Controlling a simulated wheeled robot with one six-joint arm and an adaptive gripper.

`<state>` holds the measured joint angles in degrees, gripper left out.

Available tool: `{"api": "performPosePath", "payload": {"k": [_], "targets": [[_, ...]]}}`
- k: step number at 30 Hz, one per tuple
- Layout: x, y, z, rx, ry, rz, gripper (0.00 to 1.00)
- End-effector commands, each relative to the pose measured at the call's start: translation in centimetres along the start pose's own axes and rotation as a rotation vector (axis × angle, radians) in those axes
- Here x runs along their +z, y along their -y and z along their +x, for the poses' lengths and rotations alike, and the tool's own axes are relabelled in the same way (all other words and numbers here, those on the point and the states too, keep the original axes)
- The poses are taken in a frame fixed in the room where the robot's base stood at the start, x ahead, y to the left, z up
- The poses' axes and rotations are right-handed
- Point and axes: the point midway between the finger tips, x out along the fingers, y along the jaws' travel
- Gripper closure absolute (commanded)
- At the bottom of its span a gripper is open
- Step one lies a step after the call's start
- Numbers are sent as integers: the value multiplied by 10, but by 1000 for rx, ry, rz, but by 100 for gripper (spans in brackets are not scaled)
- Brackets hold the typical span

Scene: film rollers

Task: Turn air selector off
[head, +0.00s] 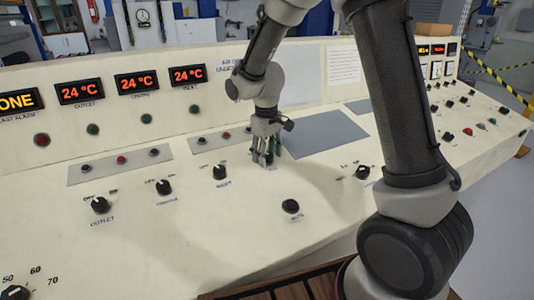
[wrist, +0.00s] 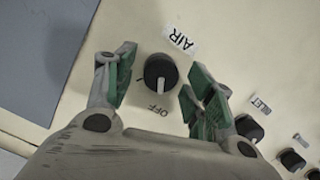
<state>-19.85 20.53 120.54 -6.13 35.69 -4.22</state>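The air selector is a round black knob (wrist: 160,72) on the cream panel, with the labels AIR (wrist: 181,38) above and OFF (wrist: 158,111) below it in the wrist view. A white mark shows on its lower part, on the OFF side; its exact setting is hard to tell. My gripper (wrist: 160,86) is open, with one green-padded finger on each side of the knob. Gaps show between the pads and the knob. In the head view my gripper (head: 266,157) points down at the panel, and its fingers mostly hide the knob.
Other knobs stand close by: one (head: 220,173) to the left, one (head: 290,206) in front and one (head: 363,172) to the right. A neighbouring knob (wrist: 249,128) lies just beyond my right finger in the wrist view. A flat grey plate (head: 328,131) lies beside my gripper.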

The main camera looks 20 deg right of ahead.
Motion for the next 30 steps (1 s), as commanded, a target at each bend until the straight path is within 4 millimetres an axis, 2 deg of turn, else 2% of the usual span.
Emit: {"api": "performPosePath", "payload": {"k": [7,11,24,30], "targets": [[0,0,-1,0,-1,1,46],[-1,0,-12,1,-2,1,46],[-1,0,-102,0,-4,1,46],[0,0,-119,0,-1,0,46]]}}
